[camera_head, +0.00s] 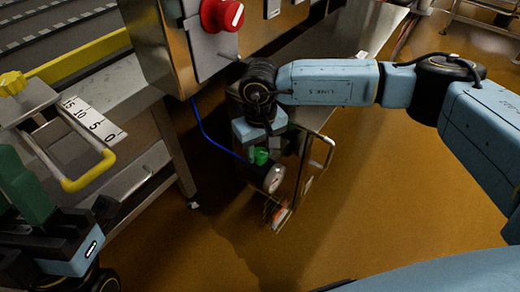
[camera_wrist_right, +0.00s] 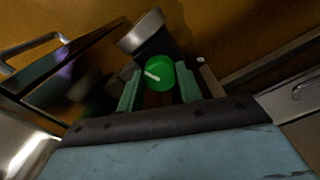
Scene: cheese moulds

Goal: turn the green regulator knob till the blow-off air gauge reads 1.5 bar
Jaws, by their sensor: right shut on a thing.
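The green regulator knob (camera_head: 261,156) is below my right wrist in the head view, and the right wrist view shows its round top with a white mark (camera_wrist_right: 159,73). My right gripper (camera_wrist_right: 158,88) is shut on the knob, with one green finger on each side. The gauge (camera_head: 272,179) has a white dial right beside the knob. Its needle is too small to read. In the wrist view the gauge (camera_wrist_right: 141,33) shows its metal rim edge-on, its dial turned away. My left gripper (camera_head: 25,190) is at the left edge, partly cut off, away from the knob.
A steel cabinet with a red rotary switch (camera_head: 222,14) stands above the regulator. A blue hose (camera_head: 213,140) runs down to the regulator. A metal handle (camera_head: 322,150) is close on its right. A steel bench with a scale (camera_head: 92,120) and yellow bar stands left. The brown floor is clear.

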